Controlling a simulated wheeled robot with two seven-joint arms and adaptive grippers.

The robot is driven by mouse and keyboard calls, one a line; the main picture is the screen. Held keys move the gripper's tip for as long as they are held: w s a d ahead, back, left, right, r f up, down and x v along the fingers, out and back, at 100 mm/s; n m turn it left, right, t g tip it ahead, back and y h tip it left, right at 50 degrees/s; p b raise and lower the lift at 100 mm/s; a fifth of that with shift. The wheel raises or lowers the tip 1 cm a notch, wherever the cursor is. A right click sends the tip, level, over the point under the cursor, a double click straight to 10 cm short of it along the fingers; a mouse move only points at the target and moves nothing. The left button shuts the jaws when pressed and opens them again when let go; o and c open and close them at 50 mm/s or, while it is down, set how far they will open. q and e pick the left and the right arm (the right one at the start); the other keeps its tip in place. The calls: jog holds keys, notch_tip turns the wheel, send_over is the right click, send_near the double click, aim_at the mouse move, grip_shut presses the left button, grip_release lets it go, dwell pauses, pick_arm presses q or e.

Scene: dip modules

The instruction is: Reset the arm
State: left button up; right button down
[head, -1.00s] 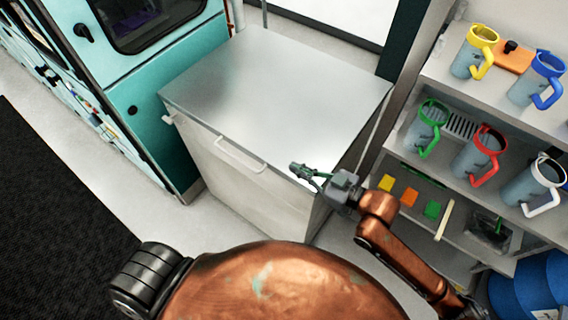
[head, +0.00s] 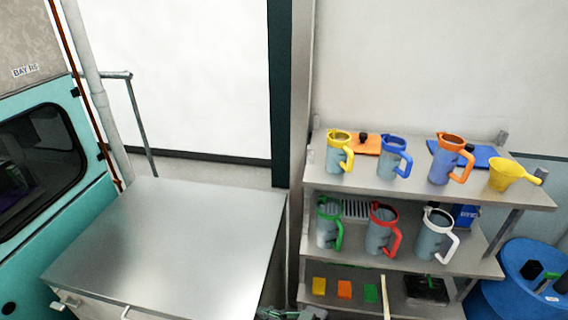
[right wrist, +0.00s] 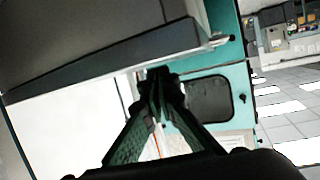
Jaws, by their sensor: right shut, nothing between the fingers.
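My right gripper (head: 290,314) shows only at the bottom edge of the head view, by the right front corner of the steel-topped cabinet (head: 180,240). In the right wrist view its two green fingers (right wrist: 158,82) meet at the tips, shut with nothing between them. Most of my right arm is out of the head view. My left gripper is not in view.
A shelf rack (head: 530,194) at the right holds several jugs with coloured rims and handles, a yellow funnel (head: 508,176) and small coloured blocks. A blue drum (head: 515,290) stands at its right. A teal machine (head: 95,180) stands left. The cabinet top is clear.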

jog(key=s+d+f+m+h, duration=0.25)
jog(key=d+f, duration=0.25)
jog(key=d, duration=0.3)
jog(key=s+d+f+m+t+h, duration=0.1)
jog(key=d+f+m+h, duration=0.2)
jog(key=d+f, duration=0.4)
jog(key=s+d+f+m+h, duration=0.2)
jog(key=d+f+m+h, duration=0.15)
jog(key=d, duration=0.65)
jog(key=s+d+f+m+g+h, duration=0.2)
jog(key=s+d+f, duration=0.2)
jog(key=s+d, duration=0.45)
jog(key=s+d+f+m+g+h, duration=0.2)
jog(key=s+d+f+h, duration=0.15)
jog(key=s+d, duration=0.5)
notch_tip(320, 180, down, 27)
jog(key=s+a+n+g+y, duration=0.1)
jog(key=a+y, duration=0.1)
jog(key=a, duration=0.1)
jog(key=s+f+g, duration=0.1)
jog(key=s+f, duration=1.9)
jog(key=s, duration=0.1)
jog(key=shift+n+g, duration=0.3)
jog(key=shift+n, duration=0.1)
